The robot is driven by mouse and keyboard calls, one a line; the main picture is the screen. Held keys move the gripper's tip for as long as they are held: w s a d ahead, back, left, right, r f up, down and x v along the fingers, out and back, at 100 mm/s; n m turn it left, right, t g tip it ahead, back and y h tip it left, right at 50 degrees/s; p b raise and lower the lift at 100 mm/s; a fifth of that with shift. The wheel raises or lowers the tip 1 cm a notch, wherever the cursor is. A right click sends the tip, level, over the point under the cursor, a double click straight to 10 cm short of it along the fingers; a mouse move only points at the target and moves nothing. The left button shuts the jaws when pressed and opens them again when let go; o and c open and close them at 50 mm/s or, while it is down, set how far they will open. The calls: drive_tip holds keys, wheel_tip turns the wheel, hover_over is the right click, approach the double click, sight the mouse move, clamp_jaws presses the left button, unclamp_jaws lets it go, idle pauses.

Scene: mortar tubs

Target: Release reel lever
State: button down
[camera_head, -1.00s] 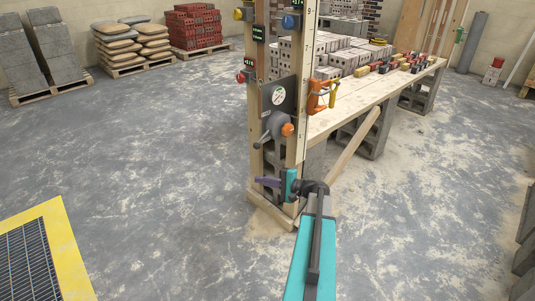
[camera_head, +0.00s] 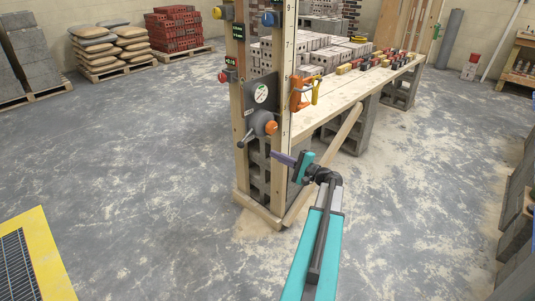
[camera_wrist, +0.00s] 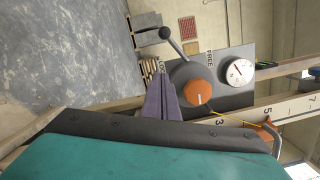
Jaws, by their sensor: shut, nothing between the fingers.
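The reel lever (camera_head: 250,135) is a dark rod with a round knob, sticking out down-left from a grey hub on a dark plate between two wooden posts. An orange knob (camera_head: 271,128) sits at the hub. In the wrist view the lever (camera_wrist: 174,42) points up-left from the hub, beside the orange knob (camera_wrist: 200,92). The lettering FREE lies to the right of the lever, and partly covered lettering lies by my fingers. My gripper (camera_head: 273,154) has purple fingers, shut and empty, just below the orange knob in the head view. In the wrist view the fingers (camera_wrist: 160,78) cover part of the plate; contact cannot be told.
A round gauge (camera_wrist: 240,70) is on the plate. A diagonal brace (camera_head: 333,143) stands right of the posts.

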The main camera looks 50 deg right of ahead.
drive_tip(key=w+a+r, duration=0.2)
drive_tip(key=w+a, duration=0.2)
drive_tip(key=w, duration=0.6)
drive_tip(key=shift+a, duration=0.15)
idle(0.4)
drive_tip(key=shift+w, duration=0.1)
